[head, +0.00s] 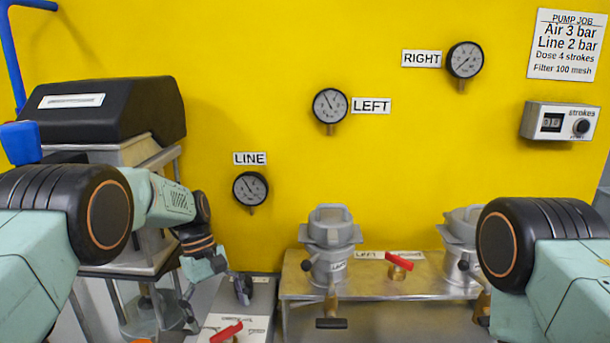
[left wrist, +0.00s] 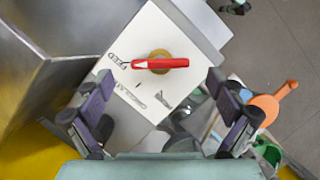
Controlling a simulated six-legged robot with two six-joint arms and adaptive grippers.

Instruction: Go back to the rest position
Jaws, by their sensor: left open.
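My left arm comes in from the left in the head view and reaches down at the lower left. My left gripper (head: 215,292) is open and empty above a low white panel with a red-handled valve (head: 226,332). The left wrist view shows the gripper (left wrist: 160,98) with its two dark fingers spread apart. There the red valve handle (left wrist: 160,63) lies across a brass stem, beyond the fingers and clear of them. Of my right arm, only a big dark joint and a pale link show at the right of the head view; its gripper is out of sight.
A bench (head: 375,297) carries a grey lidded pot (head: 330,240), a second pot (head: 461,232) partly hidden by my right arm, and another red-handled valve (head: 398,264). A black-topped machine (head: 105,110) stands left, close to my left arm. Gauges hang on the yellow wall (head: 270,60).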

